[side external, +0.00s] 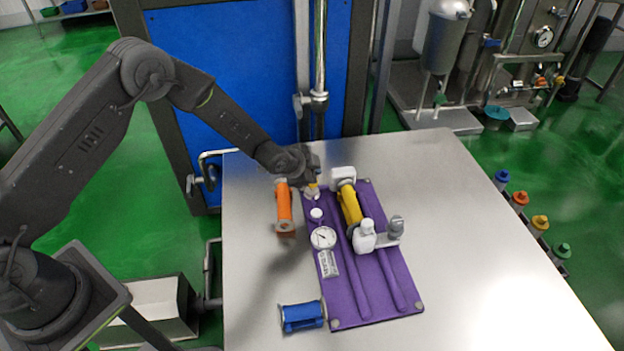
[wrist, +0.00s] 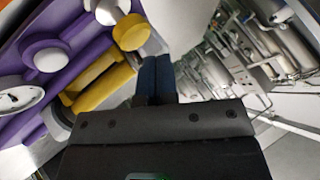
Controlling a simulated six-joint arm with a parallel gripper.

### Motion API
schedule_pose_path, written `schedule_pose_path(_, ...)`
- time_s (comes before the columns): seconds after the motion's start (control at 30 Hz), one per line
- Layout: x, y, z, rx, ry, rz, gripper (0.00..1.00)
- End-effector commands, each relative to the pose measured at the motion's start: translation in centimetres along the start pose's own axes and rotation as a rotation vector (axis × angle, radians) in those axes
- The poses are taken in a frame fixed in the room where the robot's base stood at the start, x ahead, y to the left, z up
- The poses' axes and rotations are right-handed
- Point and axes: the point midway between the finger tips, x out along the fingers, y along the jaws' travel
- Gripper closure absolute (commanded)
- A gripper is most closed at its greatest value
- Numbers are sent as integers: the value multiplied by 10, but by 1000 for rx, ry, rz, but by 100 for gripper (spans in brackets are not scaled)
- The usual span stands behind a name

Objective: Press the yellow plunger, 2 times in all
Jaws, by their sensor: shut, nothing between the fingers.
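The yellow plunger (wrist: 131,32) shows in the wrist view as a round yellow cap beside a white fitting. In the side external view only a small yellow bit (side external: 313,187) of it shows under my gripper, above a white collar at the purple board's (side external: 375,285) far left. My gripper (side external: 312,178) is shut and empty, pointing down at the plunger. In the wrist view its dark fingertips (wrist: 158,58) lie just beside the cap. I cannot tell whether they touch it or how far it is pressed.
The purple board also bears a yellow cylinder (side external: 349,204), a white button (side external: 316,215), a dial gauge (side external: 323,238) and a white valve (side external: 366,238). The table's right side is clear.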

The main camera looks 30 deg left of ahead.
Motion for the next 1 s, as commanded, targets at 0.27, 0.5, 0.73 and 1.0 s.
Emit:
schedule_pose_path(0.27, 5, 4, 4, 0, -1, 0, 100)
schedule_pose_path(0.5, 6, 4, 4, 0, 0, 0, 100)
schedule_pose_path(0.73, 6, 5, 5, 0, 0, 0, 100)
schedule_pose_path(1.0, 8, 6, 6, 0, 0, 0, 100)
